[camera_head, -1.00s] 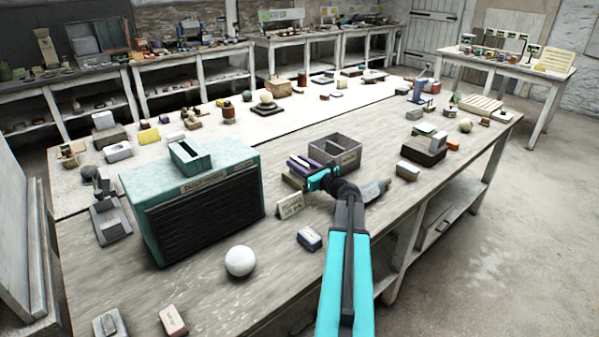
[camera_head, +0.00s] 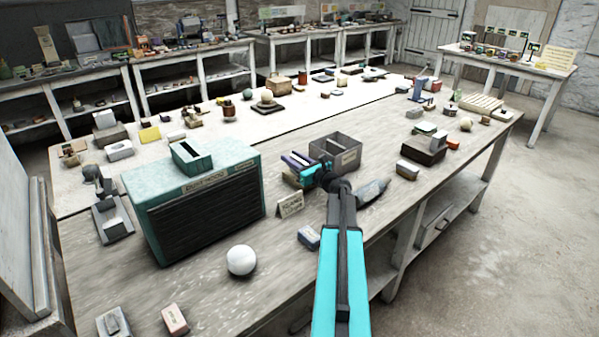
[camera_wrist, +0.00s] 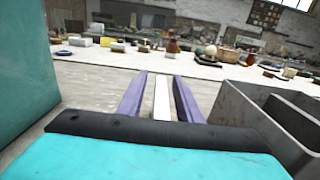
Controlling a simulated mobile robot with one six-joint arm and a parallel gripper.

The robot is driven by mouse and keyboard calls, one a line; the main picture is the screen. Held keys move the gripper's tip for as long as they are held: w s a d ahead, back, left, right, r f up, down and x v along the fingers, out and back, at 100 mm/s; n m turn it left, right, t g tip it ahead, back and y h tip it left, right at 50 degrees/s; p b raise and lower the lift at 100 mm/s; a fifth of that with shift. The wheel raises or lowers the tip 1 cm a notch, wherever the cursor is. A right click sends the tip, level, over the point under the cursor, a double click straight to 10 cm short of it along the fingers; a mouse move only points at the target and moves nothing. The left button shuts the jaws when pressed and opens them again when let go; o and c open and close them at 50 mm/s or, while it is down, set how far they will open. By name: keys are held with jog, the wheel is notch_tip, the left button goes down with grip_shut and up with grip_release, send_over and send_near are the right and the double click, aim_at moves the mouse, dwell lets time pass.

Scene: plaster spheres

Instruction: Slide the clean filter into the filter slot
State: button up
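A teal dust hood (camera_head: 200,205) with a dark slatted front stands left of centre on the bench. On its top is a raised teal frame with an opening (camera_head: 192,157), which looks like the filter slot. My gripper (camera_head: 300,162) is low over the bench, right of the hood. In the wrist view its two purple fingers (camera_wrist: 160,95) are apart, with a pale narrow bar (camera_wrist: 162,100) between them, perhaps the clean filter. Gaps show on both sides of the bar. Its lower part is hidden behind my gripper's body.
A grey two-compartment bin (camera_head: 345,160) stands close to the right of my gripper. A small lettered card (camera_head: 290,204) stands in front. A white sphere (camera_head: 241,260) and a blue-grey block (camera_head: 309,237) lie nearer. Bare bench lies between hood and card.

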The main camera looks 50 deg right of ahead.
grip_shut()
jog(key=shift+r, duration=0.15)
jog(key=shift+r+b, duration=0.4)
jog(key=shift+r, duration=0.9)
jog(key=shift+s+a+r, duration=0.1)
jog(key=shift+r, duration=0.25)
jog(key=s+a+r+b, duration=0.1)
jog(key=s+a+b, duration=0.1)
jog(key=s, duration=1.3)
jog(key=shift+s+a+r, duration=0.15)
jog(key=shift+a+r, duration=0.05)
jog(key=shift+a, duration=0.6)
